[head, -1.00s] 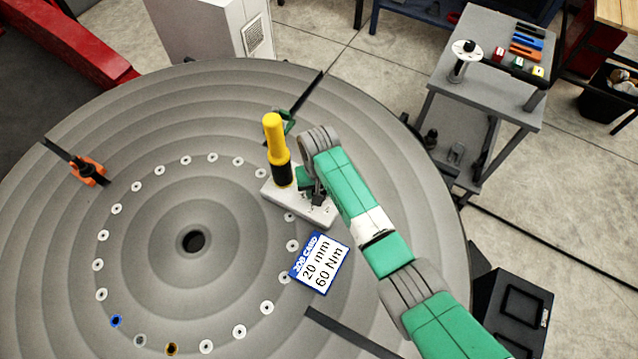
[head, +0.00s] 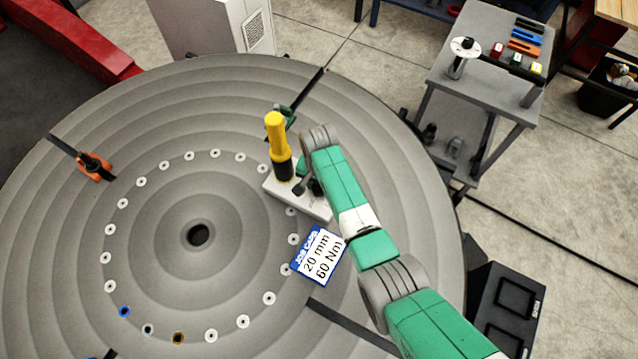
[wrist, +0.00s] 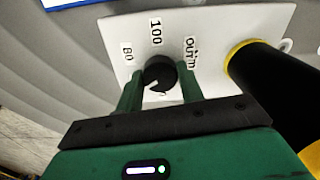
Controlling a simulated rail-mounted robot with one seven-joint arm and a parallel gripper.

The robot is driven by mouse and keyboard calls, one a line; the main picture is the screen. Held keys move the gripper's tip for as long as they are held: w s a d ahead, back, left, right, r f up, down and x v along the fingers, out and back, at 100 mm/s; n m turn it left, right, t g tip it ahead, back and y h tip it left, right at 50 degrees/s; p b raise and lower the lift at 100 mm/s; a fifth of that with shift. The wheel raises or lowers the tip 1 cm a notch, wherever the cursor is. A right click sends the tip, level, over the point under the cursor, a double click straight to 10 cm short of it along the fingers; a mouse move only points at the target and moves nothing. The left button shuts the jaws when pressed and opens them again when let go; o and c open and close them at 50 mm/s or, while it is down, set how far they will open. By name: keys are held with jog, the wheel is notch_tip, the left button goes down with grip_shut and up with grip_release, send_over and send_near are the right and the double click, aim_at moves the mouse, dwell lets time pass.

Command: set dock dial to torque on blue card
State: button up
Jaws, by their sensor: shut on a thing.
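The blue-edged job card (head: 318,256) lies on the round table and reads 20 mm and 60 Nm. The white dock (head: 312,204) lies just above it, with a yellow-and-black tool (head: 278,147) standing upright in it. In the wrist view, the dock face (wrist: 215,50) shows the labels 80, 100 and one partly legible "OUT Nm". Its black dial knob (wrist: 160,73) sits between the green fingers of my gripper (wrist: 161,88), which is shut on it. A pale mark shows on the knob's lower left. Labels lower down are hidden by my gripper.
The round table (head: 198,190) carries a ring of holes, some with coloured rims, and an orange clamp (head: 95,166) at left. A green clamp (head: 285,112) is behind the dock. A grey cart (head: 480,85) stands at the back right.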

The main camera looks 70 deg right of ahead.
dwell(0.4)
jog(key=o, duration=1)
notch_tip(320, 180, up, 8)
jog(key=shift+f+p, duration=0.1)
jog(key=shift+p, duration=0.3)
